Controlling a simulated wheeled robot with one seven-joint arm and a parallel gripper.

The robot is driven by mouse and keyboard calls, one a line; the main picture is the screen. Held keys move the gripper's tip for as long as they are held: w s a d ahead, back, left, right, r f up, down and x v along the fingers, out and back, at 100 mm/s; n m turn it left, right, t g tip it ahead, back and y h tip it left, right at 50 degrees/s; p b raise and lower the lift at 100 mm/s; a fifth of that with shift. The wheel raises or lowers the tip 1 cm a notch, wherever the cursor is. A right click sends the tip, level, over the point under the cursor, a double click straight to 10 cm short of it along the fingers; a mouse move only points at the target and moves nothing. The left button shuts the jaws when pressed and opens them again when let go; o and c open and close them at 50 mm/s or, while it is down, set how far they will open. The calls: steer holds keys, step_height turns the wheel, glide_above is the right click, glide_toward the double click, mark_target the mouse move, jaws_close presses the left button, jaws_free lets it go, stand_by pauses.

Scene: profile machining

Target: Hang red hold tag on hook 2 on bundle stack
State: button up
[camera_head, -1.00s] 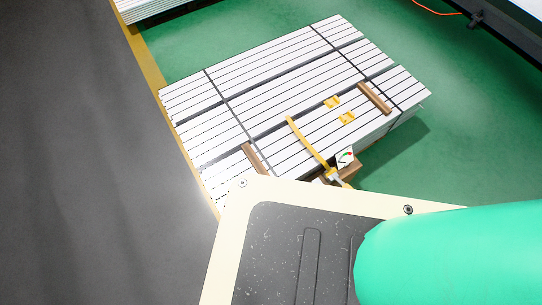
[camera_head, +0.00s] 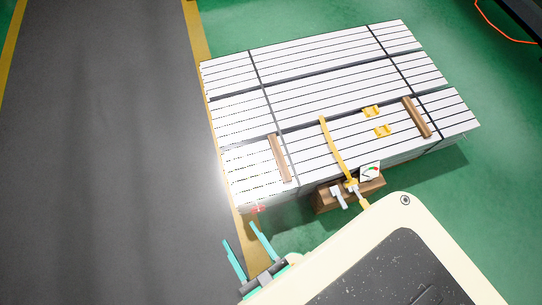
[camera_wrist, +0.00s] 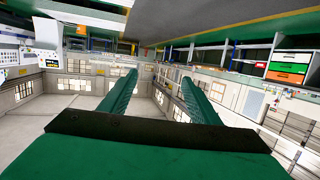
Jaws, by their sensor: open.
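The bundle stack (camera_head: 330,75) of strapped white profiles lies on the green floor in the head view. A small red item (camera_head: 258,209) shows at its near left corner; it may be the red hold tag, but it is too small to tell whether it hangs on a hook. The numbered hooks cannot be made out. My gripper (camera_head: 240,232) is open below and left of that corner, its two teal fingers apart. In the wrist view my gripper (camera_wrist: 158,76) has nothing between its fingers.
A yellow strap (camera_head: 333,145) crosses the stack down to a gauge (camera_head: 370,172) and wooden block (camera_head: 327,203) on its near side. Wooden bars (camera_head: 279,158) and yellow pieces (camera_head: 372,112) lie on top. A grey lane (camera_head: 110,130) runs at left.

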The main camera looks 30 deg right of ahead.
steer(key=w+d+f+m+h, duration=0.1)
steer(key=d+f, duration=0.1)
steer(key=f, duration=1.1)
steer(key=d+f+m+h, duration=0.1)
steer(key=d+f, duration=0.1)
steer(key=f, duration=1.1)
steer(key=m+g+h, duration=0.1)
steer(key=h, duration=0.1)
glide_toward(258, 207)
steer(key=x, duration=0.8)
steer(key=shift+w+r, duration=0.1)
steer(key=shift+w, duration=0.1)
steer(key=c, duration=1.1)
